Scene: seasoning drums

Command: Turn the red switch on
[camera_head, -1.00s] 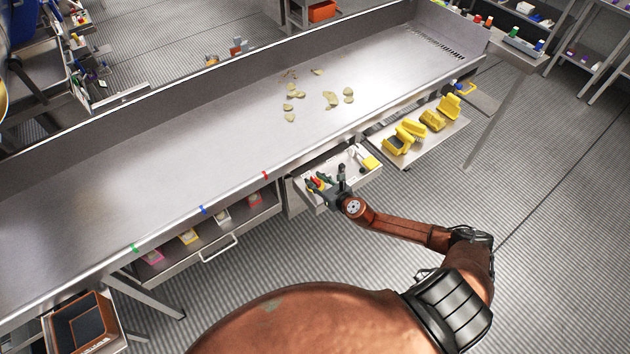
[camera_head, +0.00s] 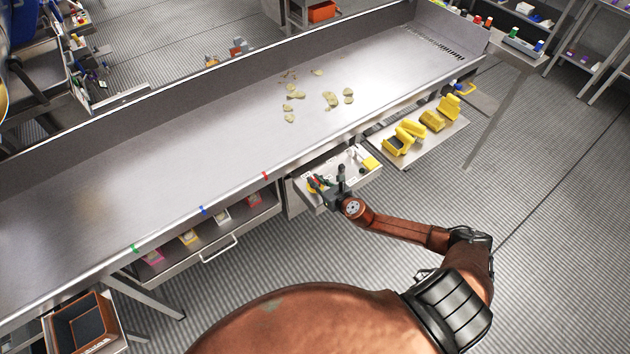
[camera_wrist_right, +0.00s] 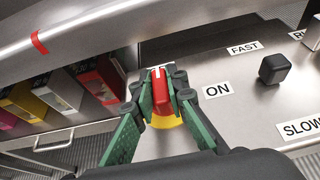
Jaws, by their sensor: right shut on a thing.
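The red switch (camera_wrist_right: 160,94) is a red knob on a round yellow base (camera_wrist_right: 167,122), set in a metal control panel. A small white mark shows at its far end in the right wrist view, and an "ON" label (camera_wrist_right: 217,90) lies to its right. My right gripper (camera_wrist_right: 161,90) is shut on the knob, with one green finger on each side. In the head view my right gripper (camera_head: 315,183) is over the left part of the panel (camera_head: 345,179) and partly hides the switch. My left gripper is not in view.
A black knob (camera_wrist_right: 274,68) with "FAST" (camera_wrist_right: 244,47) and "SLOW" (camera_wrist_right: 302,129) labels stands right of the switch. The long metal table's edge (camera_wrist_right: 90,42) runs close above the panel. Yellow parts (camera_head: 411,131) lie on a shelf to the right.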

